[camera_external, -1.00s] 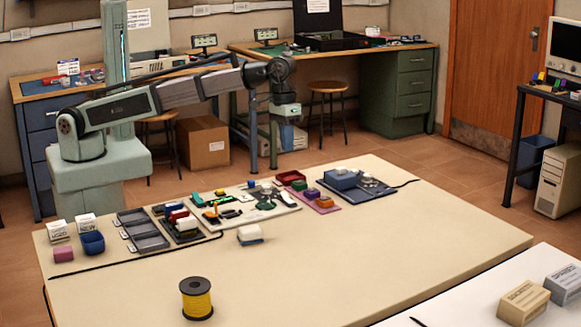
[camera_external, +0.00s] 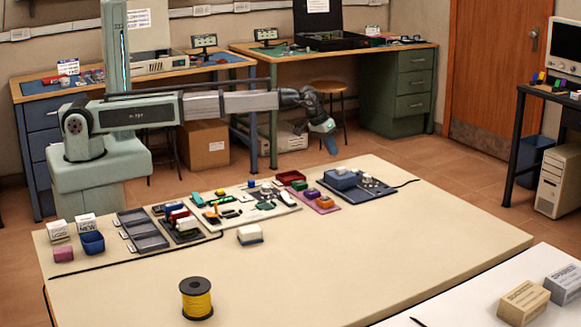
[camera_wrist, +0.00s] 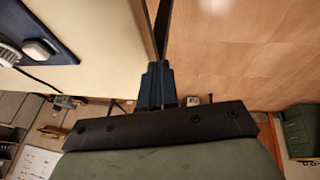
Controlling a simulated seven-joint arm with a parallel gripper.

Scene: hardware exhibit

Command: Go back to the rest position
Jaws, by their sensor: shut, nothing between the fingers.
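My gripper (camera_external: 330,143) is raised over the far edge of the cream table (camera_external: 370,250), above the floor behind it. Its blue fingers point down and tilt to the right. In the wrist view my gripper (camera_wrist: 157,72) shows its dark blue fingers together, with nothing between them. The table's edge (camera_wrist: 143,25) runs just beside the fingertips there. My gripper touches nothing that I can see.
On the table are a blue box on a dark mat (camera_external: 345,180), a white board with parts (camera_external: 245,202), grey trays (camera_external: 143,230) and a yellow spool (camera_external: 196,298). A wooden stool (camera_external: 328,90) stands behind my gripper. The table's front right is clear.

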